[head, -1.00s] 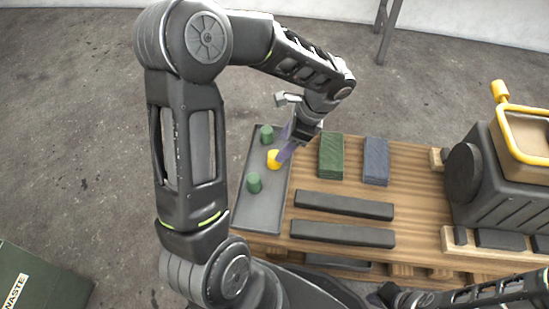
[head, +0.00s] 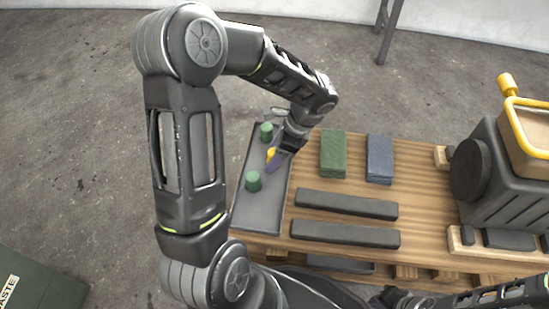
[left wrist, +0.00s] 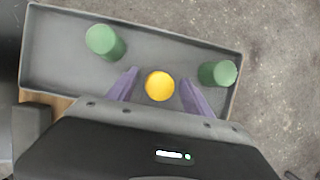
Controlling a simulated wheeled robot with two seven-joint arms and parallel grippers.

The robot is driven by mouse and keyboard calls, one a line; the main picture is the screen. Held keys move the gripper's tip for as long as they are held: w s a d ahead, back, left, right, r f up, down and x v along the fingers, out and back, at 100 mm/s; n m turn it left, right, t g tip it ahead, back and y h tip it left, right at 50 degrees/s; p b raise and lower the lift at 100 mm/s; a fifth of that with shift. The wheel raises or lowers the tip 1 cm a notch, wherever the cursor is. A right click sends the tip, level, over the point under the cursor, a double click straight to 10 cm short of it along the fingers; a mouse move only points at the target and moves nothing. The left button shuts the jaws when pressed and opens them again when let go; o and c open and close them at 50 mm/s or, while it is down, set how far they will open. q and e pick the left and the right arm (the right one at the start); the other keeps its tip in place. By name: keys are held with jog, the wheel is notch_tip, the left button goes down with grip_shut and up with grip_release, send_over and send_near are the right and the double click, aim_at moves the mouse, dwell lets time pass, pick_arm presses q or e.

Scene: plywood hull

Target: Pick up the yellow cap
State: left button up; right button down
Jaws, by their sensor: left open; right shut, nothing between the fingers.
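The yellow cap (head: 270,154) stands in the grey tray (head: 260,207) between two green caps. In the left wrist view the yellow cap (left wrist: 160,86) shows as a round top between the purple fingers of my left gripper (left wrist: 160,90). The fingers are open, one on each side, with a gap to the cap. In the head view my left gripper (head: 275,158) hides part of the yellow cap. My right arm comes in at the lower right, and its gripper (head: 390,292) is only partly visible there, apart from the tray.
One green cap (head: 266,132) is at the tray's far end, another (head: 253,181) nearer. The wooden pallet (head: 300,178) beside the tray bears green (head: 333,153) and blue (head: 379,158) stacks, two dark bars (head: 345,235) and a dark machine (head: 490,175) with a yellow handle.

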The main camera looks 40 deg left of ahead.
pick_arm(q)
jog(key=shift+c, duration=0.5)
grip_shut()
dwell(0.5)
